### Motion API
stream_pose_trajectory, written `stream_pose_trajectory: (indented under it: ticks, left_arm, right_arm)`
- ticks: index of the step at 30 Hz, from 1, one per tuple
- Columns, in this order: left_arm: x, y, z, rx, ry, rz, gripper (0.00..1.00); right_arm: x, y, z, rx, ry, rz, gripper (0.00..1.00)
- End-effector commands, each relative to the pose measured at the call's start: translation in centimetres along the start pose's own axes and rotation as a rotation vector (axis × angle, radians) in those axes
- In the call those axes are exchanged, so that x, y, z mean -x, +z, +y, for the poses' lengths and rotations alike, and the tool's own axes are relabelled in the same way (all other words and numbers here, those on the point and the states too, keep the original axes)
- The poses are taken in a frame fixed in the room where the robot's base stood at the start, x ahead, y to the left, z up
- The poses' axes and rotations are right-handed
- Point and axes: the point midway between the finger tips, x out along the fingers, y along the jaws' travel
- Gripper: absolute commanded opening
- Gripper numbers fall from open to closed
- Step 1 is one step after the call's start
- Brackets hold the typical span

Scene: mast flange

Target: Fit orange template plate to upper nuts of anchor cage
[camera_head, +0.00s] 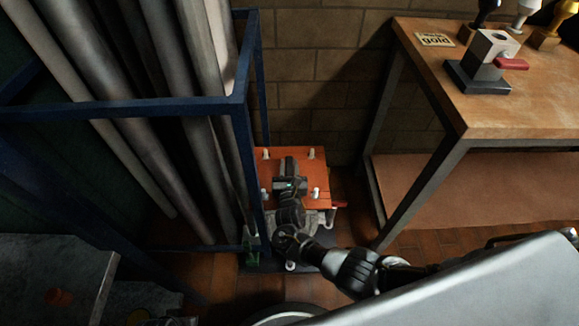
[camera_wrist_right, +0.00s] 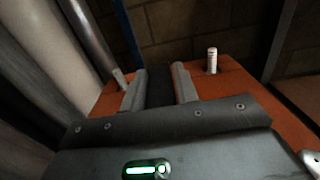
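The orange template plate (camera_head: 305,166) lies roughly level beside the blue frame, with white-tipped bolts (camera_head: 311,153) standing up near its corners. The plate also fills part of the right wrist view (camera_wrist_right: 225,80), where one pale bolt (camera_wrist_right: 212,59) rises clear of it. The grey anchor cage (camera_head: 318,220) shows under its near edge; the upper nuts are hidden. My right gripper (camera_head: 289,163) is over the middle of the plate. In the wrist view its fingers (camera_wrist_right: 160,82) are apart, with a dark patch between them that I cannot identify. My left gripper is not in view.
A blue metal frame (camera_head: 246,150) holding large grey pipes (camera_head: 150,140) stands close on the left. A wooden bench (camera_head: 490,100) with a clamp block (camera_head: 488,65) stands on the right. A brick wall (camera_head: 315,95) is behind. A grey worktop (camera_head: 60,270) is at lower left.

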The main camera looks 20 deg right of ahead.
Motion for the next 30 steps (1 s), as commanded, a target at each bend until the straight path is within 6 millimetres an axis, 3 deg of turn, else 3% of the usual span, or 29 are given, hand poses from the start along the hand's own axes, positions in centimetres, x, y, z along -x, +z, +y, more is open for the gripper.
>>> stream_pose_trajectory:
  ticks: [1, 4, 14, 17, 30]
  left_arm:
    - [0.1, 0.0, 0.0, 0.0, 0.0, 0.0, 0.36]
    - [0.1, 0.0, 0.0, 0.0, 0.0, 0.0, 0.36]
    - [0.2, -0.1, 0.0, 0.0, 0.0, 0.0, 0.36]
    - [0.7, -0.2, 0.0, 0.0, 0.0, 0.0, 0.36]
    - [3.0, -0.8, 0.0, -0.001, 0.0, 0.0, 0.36]
  right_arm:
    - [0.0, 0.1, 0.0, -0.001, 0.0, -0.001, 0.37]
    - [0.0, 0.1, 0.0, 0.0, 0.0, 0.0, 0.5]
    - [0.4, -0.1, 0.0, 0.001, 0.0, 0.005, 0.51]
    - [1.5, 0.0, 0.0, 0.001, 0.001, 0.006, 0.51]
    - [9.4, 0.1, 0.0, 0.0, 0.001, 0.004, 0.51]
